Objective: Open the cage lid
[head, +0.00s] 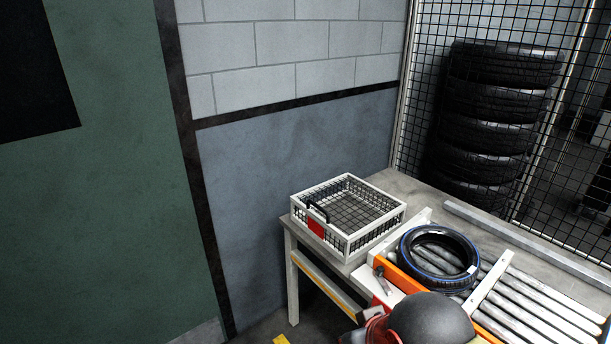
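The cage (341,244) is a low white-framed box with black wire mesh sides, standing at the left end of the table. Its upper frame is level, and mesh shows within it. I cannot tell clearly whether that mesh is the lid or the cage floor seen from above. A black handle (318,211) stands at the front-left upper edge, above a red panel (316,228). Nothing touches the handle. A dark rounded link of my arm shows at the bottom, right of and nearer than the cage. My gripper's fingers do not show.
A grey table (403,184) bears the cage and a roller conveyor (530,307) with orange side parts. A blue-edged tyre (438,262) lies on the conveyor. Stacked tyres (494,115) stand behind a wire fence (424,70). The wall left of the cage is bare.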

